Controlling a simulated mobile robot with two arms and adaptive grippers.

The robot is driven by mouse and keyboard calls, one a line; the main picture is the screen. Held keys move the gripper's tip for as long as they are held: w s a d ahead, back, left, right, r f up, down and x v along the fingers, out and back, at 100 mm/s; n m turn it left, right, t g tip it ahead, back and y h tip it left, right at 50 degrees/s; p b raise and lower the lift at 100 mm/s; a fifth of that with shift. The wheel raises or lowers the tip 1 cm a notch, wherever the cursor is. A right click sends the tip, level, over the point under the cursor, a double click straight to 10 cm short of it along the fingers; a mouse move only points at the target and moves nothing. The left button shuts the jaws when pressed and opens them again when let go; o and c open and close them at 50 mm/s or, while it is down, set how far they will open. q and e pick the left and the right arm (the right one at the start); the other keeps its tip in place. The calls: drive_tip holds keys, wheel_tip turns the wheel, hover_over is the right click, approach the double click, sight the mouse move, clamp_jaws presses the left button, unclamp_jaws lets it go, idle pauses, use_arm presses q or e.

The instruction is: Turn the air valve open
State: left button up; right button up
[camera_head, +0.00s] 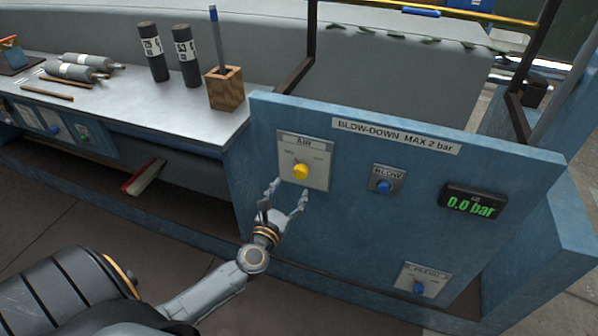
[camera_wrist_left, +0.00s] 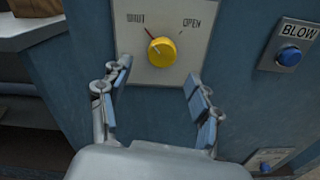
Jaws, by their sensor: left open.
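The air valve is a round yellow knob (camera_head: 300,171) on a pale plate marked AIR (camera_head: 318,153), on the blue panel. In the left wrist view the yellow knob (camera_wrist_left: 161,52) sits between a mark at SHUT and a mark at OPEN. A pointer line at its upper left faces the SHUT side. My left gripper (camera_head: 288,193) is open and empty, just below and in front of the plate. In the left wrist view its two fingers (camera_wrist_left: 160,95) stand apart below the knob, not touching it. My right gripper is not in view.
Right of the valve are a blue BLOW button (camera_head: 383,186), a gauge display (camera_head: 472,203) reading 0.0 bar and a lower blue bleed knob (camera_head: 418,287). A bench (camera_head: 130,100) at left carries dark cylinders and a wooden pen block (camera_head: 224,89). The space before the valve is clear.

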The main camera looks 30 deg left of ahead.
sight(299, 175)
use_arm(q)
drive_tip(key=x, duration=0.7)
drive_tip(key=shift+w, duration=0.3)
drive_tip(key=c, duration=1.1)
